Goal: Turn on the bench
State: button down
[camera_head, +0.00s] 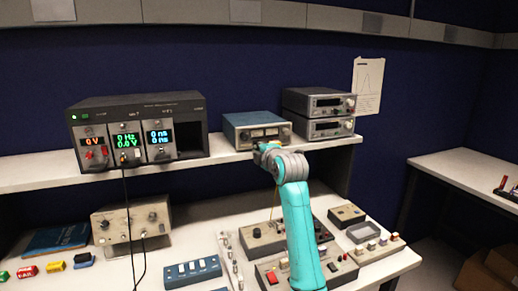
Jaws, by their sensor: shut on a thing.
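The bench has a shelf (235,158) with instruments and a lower worktop (190,240). A black modular rack (190,103) at the left of the shelf has lit displays: a red 0 V, a green 0 Hz and 0.0 V, and a blue 0 ns. A blue-grey instrument (238,134) stands at mid shelf. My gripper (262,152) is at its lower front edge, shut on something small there. My wrist hides the fingertips and the held part.
A beige instrument (130,220) with knobs, a blue switch box (192,271) and several control boxes (265,238) crowd the worktop. A black cable (127,205) hangs from the rack. A second table (465,170) and a cardboard box (490,270) are at right.

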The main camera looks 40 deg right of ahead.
jog(key=v, duration=0.8)
jog(key=shift+r, duration=0.35)
